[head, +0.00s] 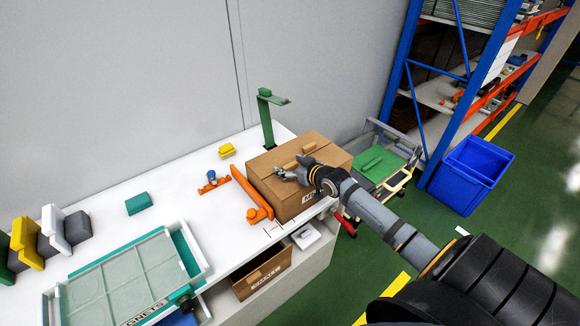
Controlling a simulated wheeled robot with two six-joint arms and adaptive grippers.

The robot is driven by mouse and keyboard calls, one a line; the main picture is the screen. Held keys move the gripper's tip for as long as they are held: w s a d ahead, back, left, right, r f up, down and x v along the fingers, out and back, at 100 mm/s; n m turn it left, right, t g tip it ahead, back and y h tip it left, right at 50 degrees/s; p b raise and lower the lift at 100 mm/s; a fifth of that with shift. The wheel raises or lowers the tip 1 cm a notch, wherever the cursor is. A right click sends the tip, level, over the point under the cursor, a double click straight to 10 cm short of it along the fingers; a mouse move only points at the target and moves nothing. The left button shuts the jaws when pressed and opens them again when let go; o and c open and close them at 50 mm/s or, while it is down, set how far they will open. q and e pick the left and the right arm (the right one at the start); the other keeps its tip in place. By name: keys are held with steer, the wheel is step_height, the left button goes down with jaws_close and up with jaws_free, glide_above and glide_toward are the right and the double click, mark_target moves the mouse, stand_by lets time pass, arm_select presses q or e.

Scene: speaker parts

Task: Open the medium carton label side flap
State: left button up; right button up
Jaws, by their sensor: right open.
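The medium carton (268,172) is a brown cardboard box on the white table, right of the middle of the head view. Its top looks mostly closed, with a piece of cardboard (307,148) raised slightly at the back. A white label with dark letters shows on its near right side, partly cut off by my arm. My right gripper (281,174) is open, with its fingers over the carton's top near the front. I cannot tell whether it touches the cardboard. My right wrist and arm hide the carton's right part. My left gripper is not in view.
An orange bar (252,194) lies along the carton's left side. A green stand (266,120) rises behind it. A teal tray (130,270) fills the front left. An open brown box (263,273) sits below the table edge. A blue bin (471,174) and shelving stand right.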

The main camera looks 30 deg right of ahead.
steer(key=shift+s, duration=0.1)
jaws_close()
steer(key=shift+r, duration=0.1)
